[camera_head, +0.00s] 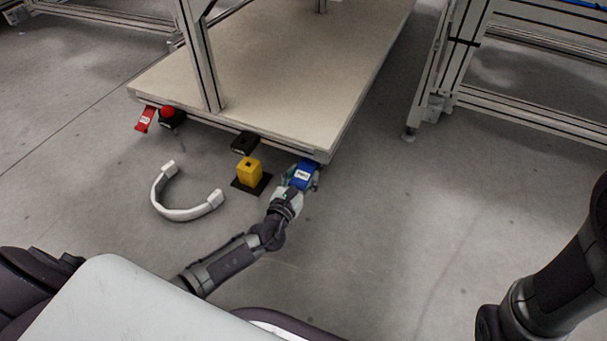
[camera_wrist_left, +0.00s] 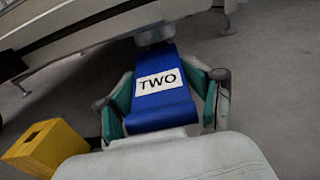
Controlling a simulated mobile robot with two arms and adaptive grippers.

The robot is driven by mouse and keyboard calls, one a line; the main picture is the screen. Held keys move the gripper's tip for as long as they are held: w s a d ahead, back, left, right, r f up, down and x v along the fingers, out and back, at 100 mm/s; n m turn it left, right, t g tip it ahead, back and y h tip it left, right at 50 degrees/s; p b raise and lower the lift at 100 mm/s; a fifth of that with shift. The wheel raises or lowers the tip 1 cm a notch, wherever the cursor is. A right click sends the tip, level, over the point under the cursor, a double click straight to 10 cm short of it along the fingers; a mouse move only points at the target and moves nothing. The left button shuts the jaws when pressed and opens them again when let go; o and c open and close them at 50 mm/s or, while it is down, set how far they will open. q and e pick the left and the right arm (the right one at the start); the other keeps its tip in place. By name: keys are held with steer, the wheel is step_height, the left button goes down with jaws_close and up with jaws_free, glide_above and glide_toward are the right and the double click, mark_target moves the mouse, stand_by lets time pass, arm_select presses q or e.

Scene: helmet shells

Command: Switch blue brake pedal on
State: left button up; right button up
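The blue brake pedal (camera_head: 303,176) sticks out from under the front right corner of the cart's platform. It also shows in the left wrist view (camera_wrist_left: 160,92), with a white label reading "TWO". My left gripper (camera_head: 301,181) is at the pedal. In the left wrist view, its green-padded fingers (camera_wrist_left: 162,98) stand apart, one on each side of the pedal. Whether the pads touch the pedal's edges is hard to tell. My right gripper is out of view.
The cart platform (camera_head: 275,60) lies above the pedal. A yellow block (camera_head: 249,170) stands left of the pedal, also in the left wrist view (camera_wrist_left: 45,148). A red pedal (camera_head: 147,119) and white curved handle (camera_head: 187,213) lie farther left.

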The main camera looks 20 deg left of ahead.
arm_select(q)
jaws_close()
steer(key=shift+w+f+t, duration=0.15)
steer(key=shift+f+t, duration=0.1)
steer(key=shift+t, duration=0.45)
steer(key=o, duration=1)
jaws_free()
steer(key=shift+c, duration=0.2)
steer(key=s, duration=0.4)
steer(key=s+f, duration=0.1)
steer(key=s, duration=0.7)
steer(key=shift+a+f, duration=0.2)
steer(key=shift+f, duration=0.1)
